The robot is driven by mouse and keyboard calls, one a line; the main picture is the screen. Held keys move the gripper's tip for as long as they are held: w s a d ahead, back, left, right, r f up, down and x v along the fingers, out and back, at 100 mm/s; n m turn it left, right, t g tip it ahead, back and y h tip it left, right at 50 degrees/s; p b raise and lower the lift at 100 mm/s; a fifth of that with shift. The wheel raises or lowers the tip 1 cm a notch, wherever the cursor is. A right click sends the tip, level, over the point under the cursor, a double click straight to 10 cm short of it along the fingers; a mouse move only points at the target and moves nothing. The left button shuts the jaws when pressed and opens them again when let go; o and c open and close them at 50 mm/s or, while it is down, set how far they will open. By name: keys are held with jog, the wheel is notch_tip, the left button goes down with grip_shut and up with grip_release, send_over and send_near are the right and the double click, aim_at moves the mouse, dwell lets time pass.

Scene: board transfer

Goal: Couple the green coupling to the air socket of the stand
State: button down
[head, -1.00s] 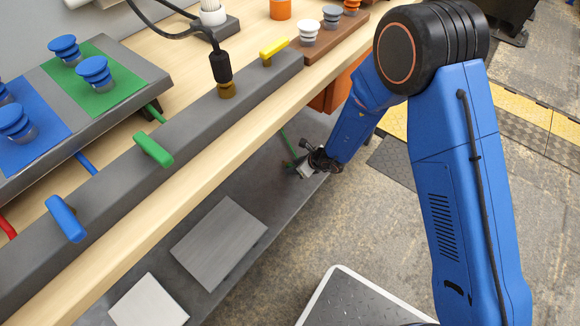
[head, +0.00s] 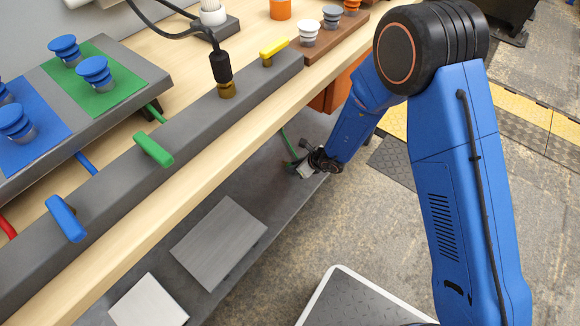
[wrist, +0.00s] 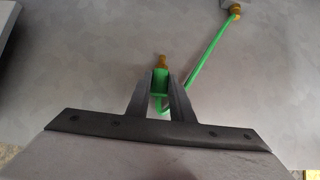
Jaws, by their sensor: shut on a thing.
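The green coupling (wrist: 160,80) is between the two fingers of my gripper (wrist: 161,88) in the wrist view, with its brass tip pointing away from the gripper. A green hose (wrist: 207,55) loops from behind the fingers to a brass fitting (wrist: 235,10) at the top right. In the head view my gripper (head: 303,170) is low beside the bench, over the grey lower shelf, with part of the green hose (head: 287,143) near it. The coupling is too small to make out there. I cannot identify the air socket of the stand in either view.
The wooden bench top (head: 190,175) overhangs the grey lower shelf (head: 255,195). A grey plate (head: 218,243) and a lighter plate (head: 148,302) lie on that shelf. A dark rail (head: 110,185) with coloured levers runs along the bench. Open floor lies to the right.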

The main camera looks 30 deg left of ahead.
jog(key=shift+r, duration=0.1)
jog(key=shift+r, duration=2.9)
